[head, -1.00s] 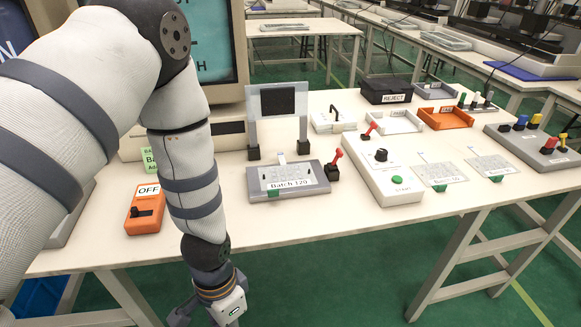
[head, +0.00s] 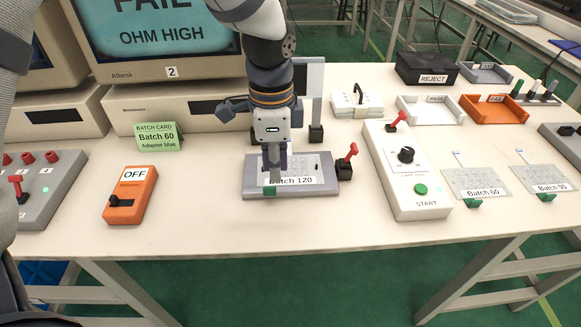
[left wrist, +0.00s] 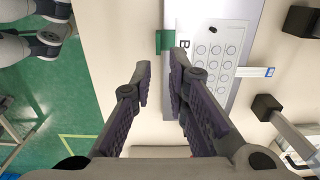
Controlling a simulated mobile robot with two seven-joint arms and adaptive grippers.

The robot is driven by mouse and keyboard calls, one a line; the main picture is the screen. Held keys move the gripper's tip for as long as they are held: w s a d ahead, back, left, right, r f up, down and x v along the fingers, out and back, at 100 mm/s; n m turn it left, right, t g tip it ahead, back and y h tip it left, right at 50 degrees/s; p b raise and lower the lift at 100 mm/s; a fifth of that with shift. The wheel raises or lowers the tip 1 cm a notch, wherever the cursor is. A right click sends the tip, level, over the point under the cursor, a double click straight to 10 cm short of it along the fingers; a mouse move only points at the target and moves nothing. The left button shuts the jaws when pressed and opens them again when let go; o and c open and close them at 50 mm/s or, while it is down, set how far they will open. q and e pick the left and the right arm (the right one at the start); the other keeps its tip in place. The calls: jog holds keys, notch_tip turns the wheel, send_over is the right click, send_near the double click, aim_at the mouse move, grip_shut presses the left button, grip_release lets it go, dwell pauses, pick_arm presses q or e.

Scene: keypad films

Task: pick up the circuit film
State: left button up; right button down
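The circuit film (head: 307,170) labelled Batch 120 lies on a grey plate (head: 252,168) in the middle of the table. In the left wrist view the film (left wrist: 215,52) shows printed circles, a white tail strip and a green tab (left wrist: 165,40) at its front edge. My left gripper (head: 272,178) points down over the plate's front part and hides some of the film. In the left wrist view its fingers (left wrist: 160,72) are apart, with nothing between them, and the green tab appears just beyond the tips. I cannot tell the exact height above the tab.
A red lever (head: 350,153) stands at the plate's right. An orange OFF box (head: 128,195) is to the left, a white START box (head: 415,190) to the right. Two more films, one labelled Batch 60 (head: 478,182), lie farther right. A monitor (head: 150,45) stands behind.

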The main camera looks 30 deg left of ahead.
aim_at(275, 188)
pick_arm(q)
jog(key=f, duration=0.5)
jog(key=shift+s+f, duration=0.15)
jog(key=shift+s, duration=0.05)
grip_shut()
pick_arm(e)
jog(key=shift+s+f, duration=0.25)
jog(key=shift+f, duration=0.05)
pick_arm(q)
jog(key=shift+r, duration=0.2)
